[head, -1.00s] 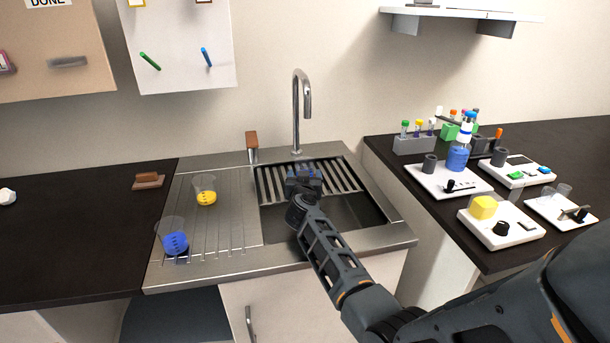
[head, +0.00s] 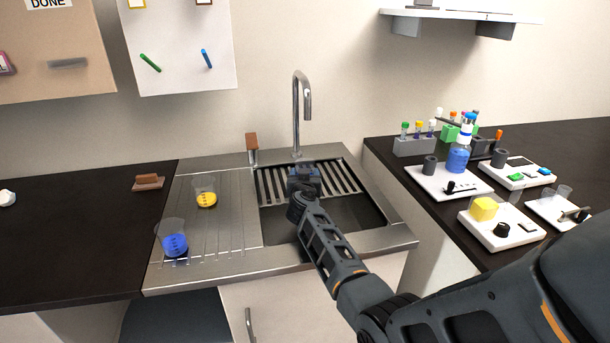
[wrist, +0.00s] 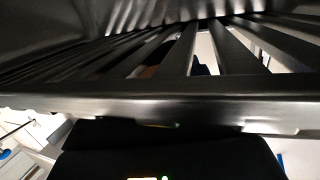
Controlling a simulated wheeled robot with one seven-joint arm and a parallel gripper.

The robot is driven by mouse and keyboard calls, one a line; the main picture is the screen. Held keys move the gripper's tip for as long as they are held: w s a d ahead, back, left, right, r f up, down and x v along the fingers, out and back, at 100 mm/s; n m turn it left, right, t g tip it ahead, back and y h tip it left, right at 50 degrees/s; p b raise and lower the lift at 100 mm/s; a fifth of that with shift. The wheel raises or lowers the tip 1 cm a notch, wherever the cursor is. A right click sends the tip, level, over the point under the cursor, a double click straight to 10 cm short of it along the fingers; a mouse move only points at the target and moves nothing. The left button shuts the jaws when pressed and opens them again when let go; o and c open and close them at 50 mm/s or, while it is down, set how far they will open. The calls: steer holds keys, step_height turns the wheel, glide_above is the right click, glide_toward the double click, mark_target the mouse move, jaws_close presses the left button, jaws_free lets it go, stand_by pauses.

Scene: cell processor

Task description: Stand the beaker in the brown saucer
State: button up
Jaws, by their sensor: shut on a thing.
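Two clear beakers stand on the ribbed drainboard left of the sink: one with blue liquid (head: 173,243) at the front, one with yellow liquid (head: 206,197) behind it. A small brown piece (head: 147,185) lies on the dark counter at the left; I cannot tell whether it is a saucer. My gripper (head: 304,174) is over the sink, away from both beakers, at the slatted metal rack (head: 342,182). In the wrist view the rack's front bar (wrist: 170,106) crosses close ahead of my gripper. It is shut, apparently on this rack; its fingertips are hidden.
A tall faucet (head: 297,110) and a brown-topped post (head: 252,146) stand behind the sink. The right counter holds white devices (head: 447,182), a blue bottle (head: 458,157) and a tube rack (head: 413,146). The left counter (head: 70,240) is mostly clear.

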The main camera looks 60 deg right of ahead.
steer(key=c, duration=0.6)
steer(key=shift+r+p, duration=0.95)
steer(key=shift+p, duration=0.1)
steer(key=shift+c, duration=0.2)
steer(key=shift+r, duration=0.55)
steer(key=o, duration=0.9)
steer(key=c, duration=0.9)
